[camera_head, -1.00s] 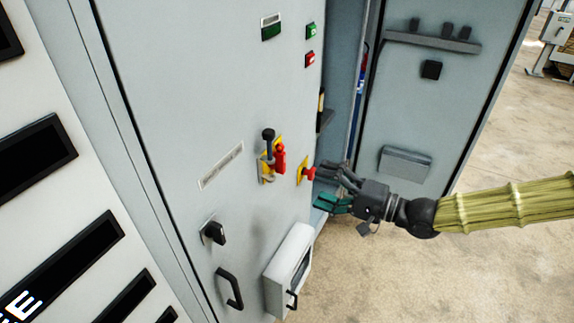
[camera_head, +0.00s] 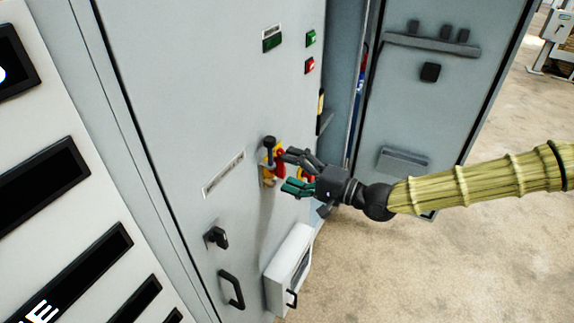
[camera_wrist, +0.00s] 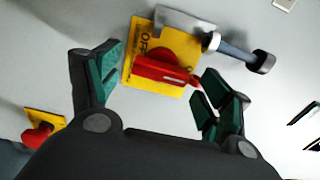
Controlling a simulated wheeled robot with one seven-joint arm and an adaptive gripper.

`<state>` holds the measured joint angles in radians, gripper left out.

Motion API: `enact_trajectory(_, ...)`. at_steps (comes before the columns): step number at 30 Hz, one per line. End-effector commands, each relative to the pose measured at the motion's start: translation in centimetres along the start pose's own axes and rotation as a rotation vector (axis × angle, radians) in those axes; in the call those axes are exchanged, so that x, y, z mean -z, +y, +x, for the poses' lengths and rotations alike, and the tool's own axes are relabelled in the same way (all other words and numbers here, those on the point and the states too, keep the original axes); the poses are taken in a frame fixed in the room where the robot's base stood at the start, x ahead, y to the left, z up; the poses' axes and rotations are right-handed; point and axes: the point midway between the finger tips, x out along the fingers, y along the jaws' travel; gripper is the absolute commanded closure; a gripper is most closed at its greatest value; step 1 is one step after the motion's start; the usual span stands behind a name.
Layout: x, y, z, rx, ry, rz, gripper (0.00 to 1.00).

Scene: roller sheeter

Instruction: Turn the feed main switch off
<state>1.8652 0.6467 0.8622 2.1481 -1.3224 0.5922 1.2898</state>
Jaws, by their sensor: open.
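The feed main switch is a red rotary handle (camera_wrist: 165,70) on a yellow plate (camera_wrist: 150,45) marked "OFF", fixed to the grey cabinet door. A metal hasp with a black-ended rod (camera_wrist: 235,50) sits beside it. In the head view the red handle (camera_head: 280,162) is partly hidden by my gripper (camera_head: 284,170). My gripper (camera_wrist: 160,78) is open, with green-padded fingers on either side of the red handle in the wrist view. I cannot tell whether either finger touches it.
A red knob on a second yellow plate (camera_wrist: 40,128) lies close by. Green (camera_head: 311,38) and red (camera_head: 310,66) buttons are higher up. A black latch (camera_head: 216,237), a door handle (camera_head: 231,289) and a white box (camera_head: 288,268) are below. A cabinet door (camera_head: 410,110) stands open at right.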

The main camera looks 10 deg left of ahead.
Motion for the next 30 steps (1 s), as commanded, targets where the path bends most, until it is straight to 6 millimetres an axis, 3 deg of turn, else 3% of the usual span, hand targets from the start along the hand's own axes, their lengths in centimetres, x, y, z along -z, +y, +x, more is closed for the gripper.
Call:
enact_trajectory(6,-0.01,-0.08,1.27,0.001,0.0,0.0,0.21)
enact_trajectory(15,0.0,-0.02,1.42,0.001,0.001,0.0,0.21)
enact_trajectory(17,0.0,-0.03,1.41,0.001,0.001,0.0,0.29)
enact_trajectory(23,0.01,-0.03,1.39,0.001,0.001,0.0,0.65)
enact_trajectory(30,0.02,0.03,1.38,0.001,0.001,-0.009,0.67)
